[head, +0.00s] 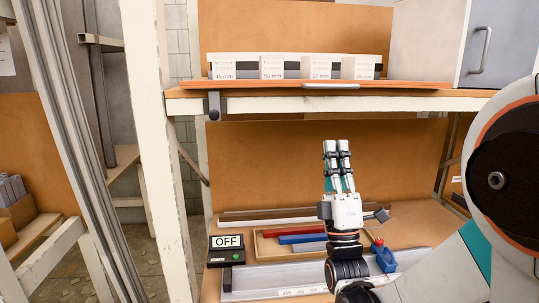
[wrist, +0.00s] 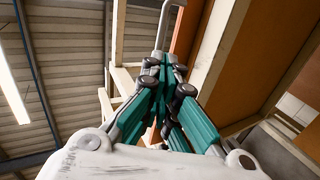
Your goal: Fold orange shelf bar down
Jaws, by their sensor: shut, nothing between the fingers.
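The orange shelf bar (head: 420,85) runs along the front edge of the upper shelf and looks roughly level. A pale grey handle (head: 331,85) sits at its middle. In the wrist view the orange bar (wrist: 187,30) and its handle (wrist: 162,22) show beyond the fingertips. My gripper (head: 337,147) points up, below the handle and apart from it in the head view. Its fingers are together and hold nothing; they also show in the wrist view (wrist: 166,65).
Labelled white boxes (head: 272,66) stand on the upper shelf behind the bar. Below lie a wooden tray (head: 262,247) with coloured bars, an OFF box (head: 226,250) and a blue holder (head: 384,259). A cream post (head: 150,120) stands left. A grey cabinet (head: 490,45) is upper right.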

